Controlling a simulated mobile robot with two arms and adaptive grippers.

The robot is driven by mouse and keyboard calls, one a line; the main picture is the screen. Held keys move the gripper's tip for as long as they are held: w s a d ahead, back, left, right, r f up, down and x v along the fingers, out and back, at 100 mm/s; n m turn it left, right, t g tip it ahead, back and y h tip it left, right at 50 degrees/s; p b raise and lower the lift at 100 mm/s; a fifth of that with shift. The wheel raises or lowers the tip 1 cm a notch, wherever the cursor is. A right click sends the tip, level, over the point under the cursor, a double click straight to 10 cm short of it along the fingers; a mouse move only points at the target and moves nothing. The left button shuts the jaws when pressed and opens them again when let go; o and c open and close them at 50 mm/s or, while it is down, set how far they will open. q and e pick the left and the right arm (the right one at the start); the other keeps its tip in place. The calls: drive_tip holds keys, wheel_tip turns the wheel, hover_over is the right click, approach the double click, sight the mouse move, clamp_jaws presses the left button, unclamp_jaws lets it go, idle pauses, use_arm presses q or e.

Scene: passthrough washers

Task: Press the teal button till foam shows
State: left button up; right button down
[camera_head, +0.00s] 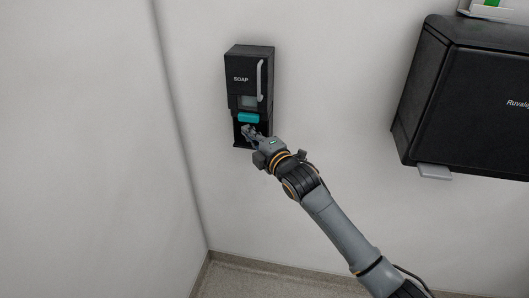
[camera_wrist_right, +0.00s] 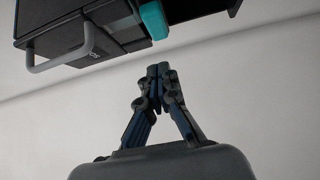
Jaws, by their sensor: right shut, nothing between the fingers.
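The teal button (camera_head: 249,117) is a small bar on the front of a black wall-mounted soap dispenser (camera_head: 244,66) marked "SOAP". My right gripper (camera_head: 247,130) is shut and empty, just below the button in the head view. In the right wrist view the shut fingertips (camera_wrist_right: 158,70) are apart from the teal button (camera_wrist_right: 154,20), with a visible gap. The dispenser (camera_wrist_right: 75,33) fills the top of that view. No foam shows in either view. My left gripper is not in view.
A larger black wall unit (camera_head: 465,95) with a grey tab (camera_head: 434,171) below it hangs at the right. A wall corner runs down left of the dispenser. The wall between the two units is clear.

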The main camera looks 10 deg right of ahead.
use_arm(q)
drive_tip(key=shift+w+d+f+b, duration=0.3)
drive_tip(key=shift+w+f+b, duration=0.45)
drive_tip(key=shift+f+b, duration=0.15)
use_arm(e)
drive_tip(key=v, duration=0.7)
drive_tip(key=shift+d+f, duration=0.35)
drive_tip(key=shift+d, duration=0.15)
drive_tip(key=shift+s, duration=0.1)
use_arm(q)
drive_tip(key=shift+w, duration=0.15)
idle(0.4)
